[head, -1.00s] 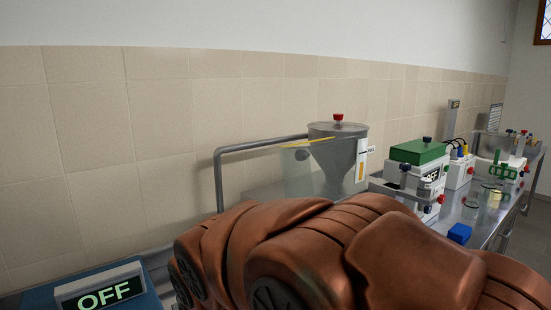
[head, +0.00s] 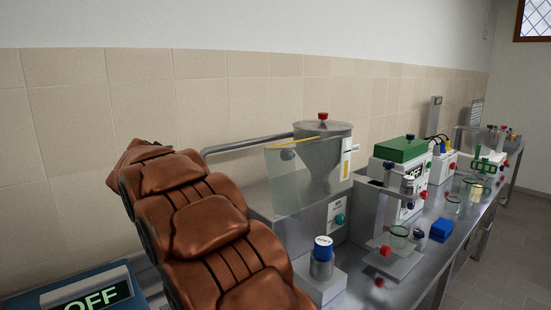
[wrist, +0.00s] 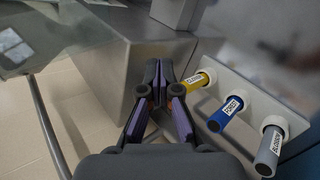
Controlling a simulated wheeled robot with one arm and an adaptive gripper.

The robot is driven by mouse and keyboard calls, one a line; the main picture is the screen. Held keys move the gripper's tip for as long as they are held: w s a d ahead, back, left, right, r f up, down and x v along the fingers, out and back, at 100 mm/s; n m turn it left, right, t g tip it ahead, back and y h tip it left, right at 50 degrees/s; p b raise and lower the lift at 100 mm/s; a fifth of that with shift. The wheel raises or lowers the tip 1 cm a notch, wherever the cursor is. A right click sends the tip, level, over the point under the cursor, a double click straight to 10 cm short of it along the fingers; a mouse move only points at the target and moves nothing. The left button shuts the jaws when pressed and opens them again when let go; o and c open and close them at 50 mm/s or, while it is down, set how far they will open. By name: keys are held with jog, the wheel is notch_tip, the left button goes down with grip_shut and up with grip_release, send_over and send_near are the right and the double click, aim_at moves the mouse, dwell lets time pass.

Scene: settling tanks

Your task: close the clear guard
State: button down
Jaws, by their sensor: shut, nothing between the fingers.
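The clear guard (head: 284,184) is a see-through panel with a yellow top edge, standing in front of the grey hopper (head: 326,160) on its metal machine. A small dark round part shows near the panel's top. Its lower left part is close to my brown arm in the picture. My gripper (wrist: 158,65) is shut and empty, in front of a grey metal housing (wrist: 115,65), apart from the panel in the picture. The head view does not show the fingers.
A grey rail (head: 255,143) runs behind the guard. Yellow, blue and grey labelled tubes (wrist: 230,112) stick out right of my gripper.

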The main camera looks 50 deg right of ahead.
jog(key=w+d+r+m+g+h+p, duration=0.1)
jog(key=w+d+r+g+h, duration=0.1)
jog(key=w+d+r+h, duration=0.2)
jog(key=w+d+r+m+g+h+p, duration=0.1)
jog(key=w+d+r+h, duration=0.3)
jog(key=w+d, duration=0.5)
jog(key=shift+w+d+r+m+g, duration=0.4)
jog(key=shift+w+m+g, duration=0.4)
jog(key=shift+w, duration=0.85)
jog(key=s+d+r+b, duration=0.1)
jog(key=s+d, duration=0.6)
jog(key=d, duration=0.2)
jog(key=shift+s+r+b, duration=0.15)
jog(key=shift+r+b, duration=0.05)
jog(key=shift+b, duration=0.1)
jog(key=shift+s, duration=0.2)
